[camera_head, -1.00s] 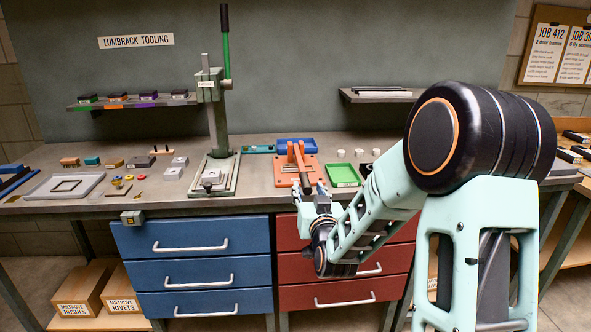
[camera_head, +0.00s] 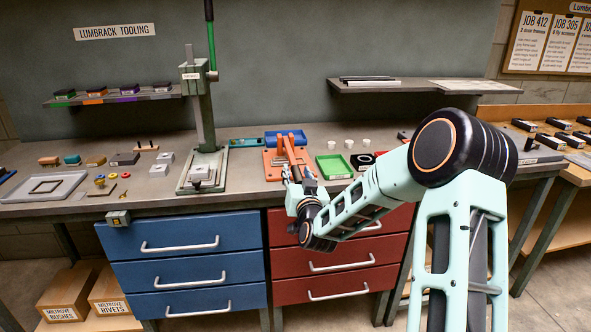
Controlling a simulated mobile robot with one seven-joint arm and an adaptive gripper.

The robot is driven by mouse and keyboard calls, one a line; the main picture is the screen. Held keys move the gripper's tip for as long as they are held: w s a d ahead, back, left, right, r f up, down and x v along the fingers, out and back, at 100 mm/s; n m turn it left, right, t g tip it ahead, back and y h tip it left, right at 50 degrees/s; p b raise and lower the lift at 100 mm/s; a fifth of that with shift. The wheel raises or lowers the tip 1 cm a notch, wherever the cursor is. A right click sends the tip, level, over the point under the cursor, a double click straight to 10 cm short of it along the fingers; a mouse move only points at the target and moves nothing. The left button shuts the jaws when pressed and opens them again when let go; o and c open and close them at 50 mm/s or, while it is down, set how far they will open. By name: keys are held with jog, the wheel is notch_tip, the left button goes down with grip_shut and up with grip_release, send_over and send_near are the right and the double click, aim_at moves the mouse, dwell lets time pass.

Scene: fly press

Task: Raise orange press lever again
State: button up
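The orange press (camera_head: 270,170) stands on the workbench right of the bench's middle. Its lever (camera_head: 289,151) is low, slanting forward and down from the uprights toward the bench's front edge. My gripper (camera_head: 299,177) is at the lever's front end, with its fingertips close to the handle. The handle's end is partly hidden by the gripper. The fingers are too small to tell whether they are open or shut on the handle.
A taller press with a green upright lever (camera_head: 211,42) stands to the left. Red drawers (camera_head: 337,261) are below my gripper.

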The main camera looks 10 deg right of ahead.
aim_at(292, 163)
jog(key=shift+w, duration=1.35)
grip_shut()
